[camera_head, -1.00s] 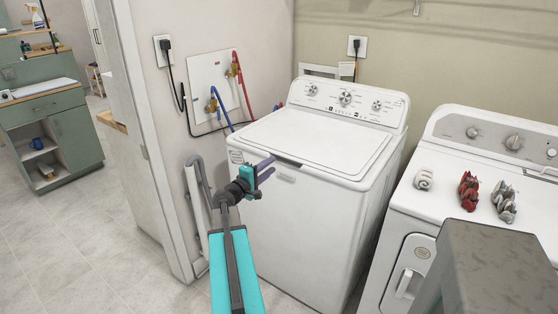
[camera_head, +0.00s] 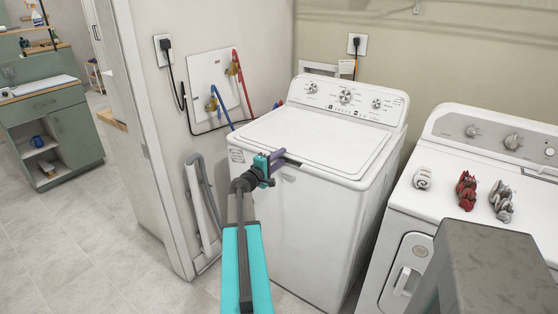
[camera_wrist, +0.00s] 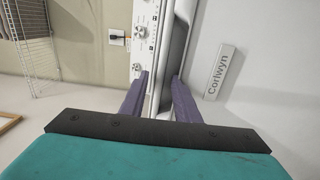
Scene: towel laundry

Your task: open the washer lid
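The white washer (camera_head: 300,215) stands against the back wall, and its lid (camera_head: 310,138) lies flat and closed on top. My gripper (camera_head: 284,158) is at the front edge of the lid, left of its middle, by the dark handle recess. In the wrist view, my gripper's two purple fingers (camera_wrist: 158,92) are spread apart. The lid's front edge (camera_wrist: 176,60) runs between them, with the washer's labelled front (camera_wrist: 230,110) to the right. Whether the fingertips touch the lid cannot be told.
A wall with hoses (camera_head: 238,95) and a grey drain pipe (camera_head: 202,195) is close on the left. The floor (camera_head: 90,240) at the left is clear.

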